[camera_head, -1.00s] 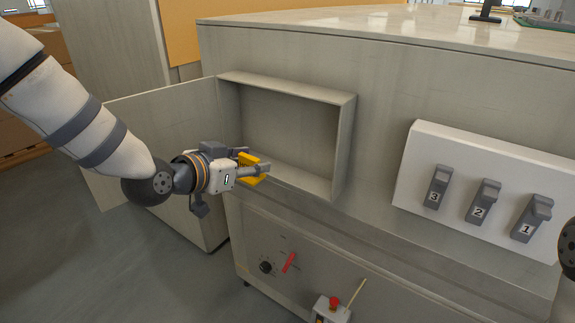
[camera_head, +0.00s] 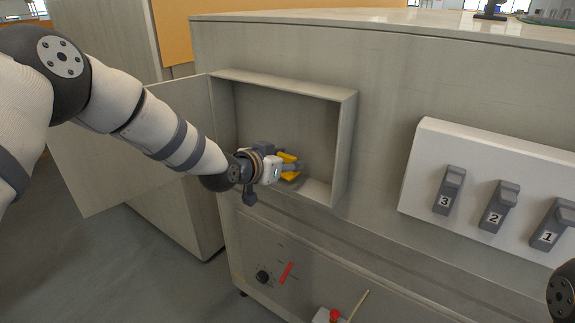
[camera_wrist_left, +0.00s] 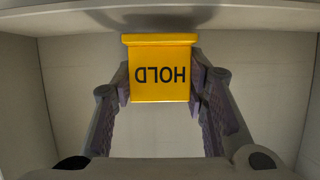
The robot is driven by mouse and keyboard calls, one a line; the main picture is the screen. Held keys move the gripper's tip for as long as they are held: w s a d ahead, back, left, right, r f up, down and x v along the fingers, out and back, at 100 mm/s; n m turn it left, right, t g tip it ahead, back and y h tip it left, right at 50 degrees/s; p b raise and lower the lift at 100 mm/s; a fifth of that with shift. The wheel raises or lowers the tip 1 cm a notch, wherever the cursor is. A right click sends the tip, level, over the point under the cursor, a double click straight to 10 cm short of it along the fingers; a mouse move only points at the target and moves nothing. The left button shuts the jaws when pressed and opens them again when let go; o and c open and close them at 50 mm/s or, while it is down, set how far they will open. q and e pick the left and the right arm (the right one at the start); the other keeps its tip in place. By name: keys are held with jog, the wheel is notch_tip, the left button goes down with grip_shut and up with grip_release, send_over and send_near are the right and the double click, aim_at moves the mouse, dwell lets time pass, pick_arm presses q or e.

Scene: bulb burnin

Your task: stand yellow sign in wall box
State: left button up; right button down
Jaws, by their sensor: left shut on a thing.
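The yellow sign (camera_head: 288,166) is between the fingers of my left gripper (camera_head: 292,167), which is shut on it. In the left wrist view the sign (camera_wrist_left: 160,72) shows the word HOLD upside down, with a finger on each side and its wider yellow edge at the top of the picture. The wall box (camera_head: 345,140) is an open, empty-looking grey recess in the cabinet front. My left gripper reaches into its lower part with the sign, near the box floor (camera_head: 318,190). Whether the sign touches the floor cannot be told. Only a dark joint of my right arm shows; its gripper is not visible.
The box's door (camera_head: 135,150) stands open to the left, behind my left arm. A white panel (camera_head: 430,150) with three numbered grey switches is on the right. Below are a black knob (camera_head: 263,277), a red handle (camera_head: 287,272) and a red button (camera_head: 334,315).

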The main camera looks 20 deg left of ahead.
pick_arm(q)
jog(key=shift+w+f, duration=0.2)
jog(key=shift+f, duration=0.45)
jog(key=shift+r, duration=0.1)
jog(key=o, duration=1.2)
jog(key=shift+o, duration=0.2)
